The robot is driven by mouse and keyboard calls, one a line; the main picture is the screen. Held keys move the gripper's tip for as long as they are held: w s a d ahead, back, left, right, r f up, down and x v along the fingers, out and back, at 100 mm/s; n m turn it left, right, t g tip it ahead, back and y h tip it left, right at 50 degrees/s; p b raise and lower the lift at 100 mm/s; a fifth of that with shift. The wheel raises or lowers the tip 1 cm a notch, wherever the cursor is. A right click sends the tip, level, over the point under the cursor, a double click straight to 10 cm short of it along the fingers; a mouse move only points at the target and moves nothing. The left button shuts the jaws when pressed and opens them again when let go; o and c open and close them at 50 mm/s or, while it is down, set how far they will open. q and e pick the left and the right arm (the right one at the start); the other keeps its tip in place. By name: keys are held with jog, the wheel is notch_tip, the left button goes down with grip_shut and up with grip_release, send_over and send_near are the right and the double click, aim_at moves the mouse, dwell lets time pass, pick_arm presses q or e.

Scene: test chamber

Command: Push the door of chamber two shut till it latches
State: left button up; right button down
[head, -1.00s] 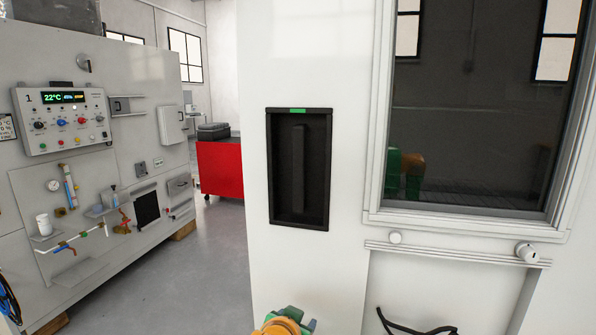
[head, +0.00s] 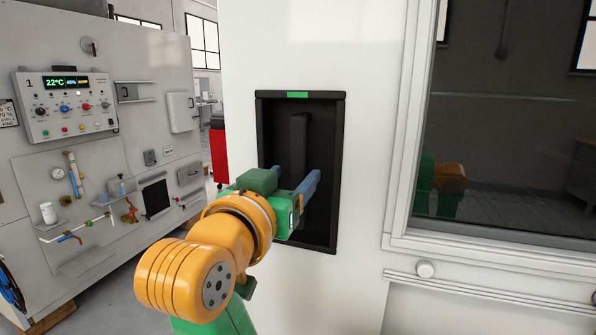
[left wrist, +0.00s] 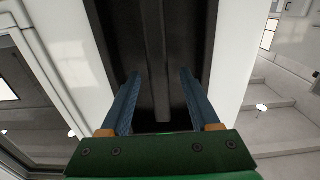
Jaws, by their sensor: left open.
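The white chamber door (head: 365,60) fills the middle of the head view. A black recessed handle pocket (head: 265,130) is set in it, with an upright black bar (head: 299,135) inside and a green strip (head: 297,95) on top. My left gripper (head: 296,176) is open at the lower part of the pocket, its blue fingers pointing in. In the left wrist view the bar (left wrist: 154,50) runs between the two fingers; I cannot tell whether they touch anything. My right gripper is not in view. Whether the door is latched cannot be told.
A dark window (head: 500,130) in a white frame is at the right and reflects my arm. A grey panel marked 1 (head: 150,75) with knobs, pipes and a display stands at the left. A red cabinet (head: 218,155) is behind. Grey floor lies between.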

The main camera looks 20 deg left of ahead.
aim_at(297, 175)
pick_arm(q)
jog(key=shift+w+r, duration=0.2)
jog(key=shift+w, duration=0.35)
jog(key=shift+w+d+f, duration=0.1)
jog(key=shift+w+f, duration=0.15)
jog(key=shift+w, duration=0.4)
jog(key=shift+w+d+f, duration=0.1)
jog(key=shift+w+f, duration=0.1)
jog(key=shift+w, duration=0.4)
jog(key=shift+s+a+r, duration=0.1)
jog(key=shift+s+r, duration=0.05)
jog(key=shift+s, duration=0.2)
jog(key=c, duration=0.8)
grip_shut()
